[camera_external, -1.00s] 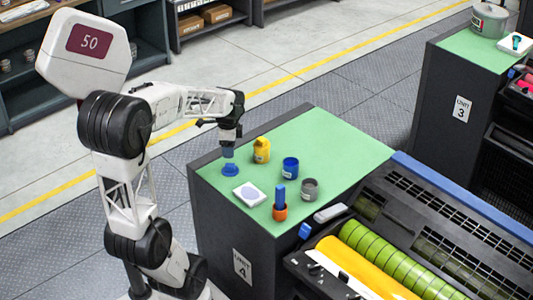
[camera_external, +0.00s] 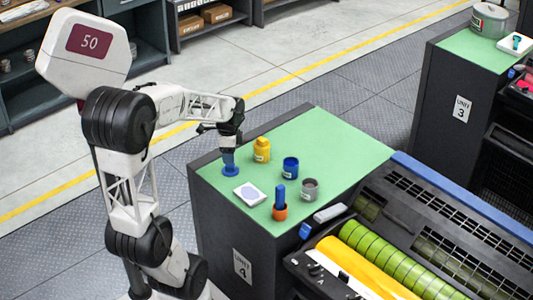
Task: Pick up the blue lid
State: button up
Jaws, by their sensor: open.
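The blue lid (camera_external: 231,171) lies on the green top of the unit 4 cabinet (camera_external: 330,140), near its left edge. My gripper (camera_external: 229,162) points down right over the lid, with its fingertips at the lid's raised middle. The jaws are open. The fingers are small here and partly cover the lid, so I cannot tell whether they touch it.
A yellow jar (camera_external: 262,150), a blue jar (camera_external: 290,168) and a grey jar (camera_external: 310,188) stand to the right. A white square pad (camera_external: 250,194) lies in front, beside an orange cup (camera_external: 280,212) holding a blue object. The back right of the top is clear.

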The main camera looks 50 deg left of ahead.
aim_at(230, 168)
jog(key=shift+f, duration=0.15)
jog(key=shift+f, duration=2.45)
jog(key=c, duration=1)
jog(key=shift+r, duration=0.15)
